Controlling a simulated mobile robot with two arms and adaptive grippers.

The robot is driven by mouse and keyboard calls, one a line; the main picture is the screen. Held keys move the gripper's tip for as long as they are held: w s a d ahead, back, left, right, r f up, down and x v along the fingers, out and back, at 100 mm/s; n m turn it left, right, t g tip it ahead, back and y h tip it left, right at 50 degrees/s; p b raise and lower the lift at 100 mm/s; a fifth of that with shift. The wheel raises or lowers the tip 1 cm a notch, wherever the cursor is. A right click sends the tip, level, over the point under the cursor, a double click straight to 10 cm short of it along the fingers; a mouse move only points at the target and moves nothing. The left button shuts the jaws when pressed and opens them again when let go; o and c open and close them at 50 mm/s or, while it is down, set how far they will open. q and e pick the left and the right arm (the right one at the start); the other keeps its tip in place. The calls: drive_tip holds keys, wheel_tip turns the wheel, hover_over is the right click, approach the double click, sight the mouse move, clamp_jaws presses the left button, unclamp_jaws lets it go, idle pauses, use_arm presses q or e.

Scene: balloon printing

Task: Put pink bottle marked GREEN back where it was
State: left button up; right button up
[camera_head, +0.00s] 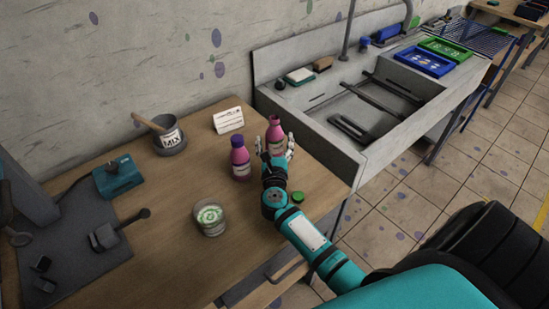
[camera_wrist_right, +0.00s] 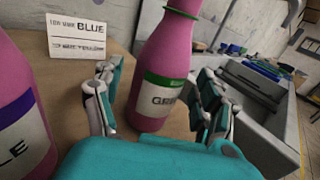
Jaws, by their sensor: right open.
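The pink bottle marked GREEN (camera_head: 275,135) stands on the wooden table near its back right corner, by the sink. My right gripper (camera_head: 275,150) is open, with fingers on either side of the bottle; the wrist view shows gaps between the fingers (camera_wrist_right: 158,105) and the bottle. A green cap (camera_head: 297,197) lies on the table in front of the gripper. A second pink bottle with a purple cap (camera_head: 240,160) stands to the left. My left gripper is out of view.
A white card (camera_head: 228,120) reading BLUE stands behind the bottles. A pot marked MIX (camera_head: 170,138) is at the back left, and a jar with a green top (camera_head: 209,216) stands at front. The concrete sink (camera_head: 350,110) adjoins the table's right side. The table middle is clear.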

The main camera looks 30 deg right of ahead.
drive_tip(key=b+v, duration=0.1)
drive_tip(key=v, duration=0.7)
drive_tip(key=shift+s+a, duration=0.25)
drive_tip(key=shift+a, duration=0.05)
